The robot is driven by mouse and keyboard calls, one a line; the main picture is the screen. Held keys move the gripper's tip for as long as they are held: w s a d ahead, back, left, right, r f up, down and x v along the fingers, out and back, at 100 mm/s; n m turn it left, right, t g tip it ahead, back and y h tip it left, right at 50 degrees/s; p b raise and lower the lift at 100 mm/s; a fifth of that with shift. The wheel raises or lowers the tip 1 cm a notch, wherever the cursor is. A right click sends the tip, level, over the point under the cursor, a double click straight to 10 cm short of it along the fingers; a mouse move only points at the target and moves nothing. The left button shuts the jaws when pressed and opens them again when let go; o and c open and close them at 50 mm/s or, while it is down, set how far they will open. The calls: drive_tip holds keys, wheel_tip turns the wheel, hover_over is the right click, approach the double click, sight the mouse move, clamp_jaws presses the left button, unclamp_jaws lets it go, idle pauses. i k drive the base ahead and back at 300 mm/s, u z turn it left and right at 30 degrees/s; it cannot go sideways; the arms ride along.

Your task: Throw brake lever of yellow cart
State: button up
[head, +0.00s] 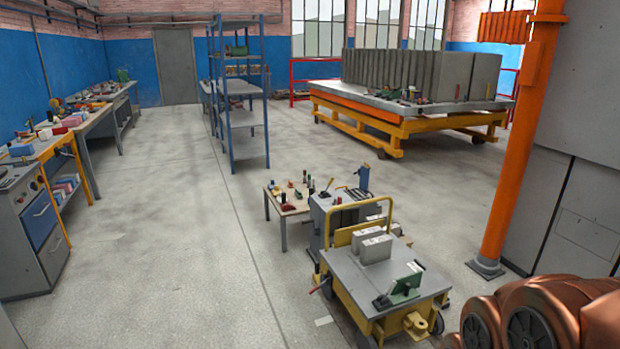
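The yellow cart (345,292) stands on the floor at lower middle right, with a grey top, a yellow frame and a yellow push bar (391,212) at its far end. A small lever with a red grip (320,286) sticks out from the cart's left side; it looks like the brake lever, but it is too small to tell its exact setting. Two grey blocks (372,247) and a green fixture with a dark handle (405,287) are on the cart top.
A grey cabinet (318,222) and a small table (285,208) stand just behind the cart. An orange column (508,170) rises to its right. Workbenches (88,125) line the left wall, and a blue shelf rack (237,100) stands at the back. The floor left of the cart is clear.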

sight(313, 289)
drive_tip(key=u, duration=0.85)
drive_tip(key=i, duration=2.45)
drive_tip(key=z, duration=0.55)
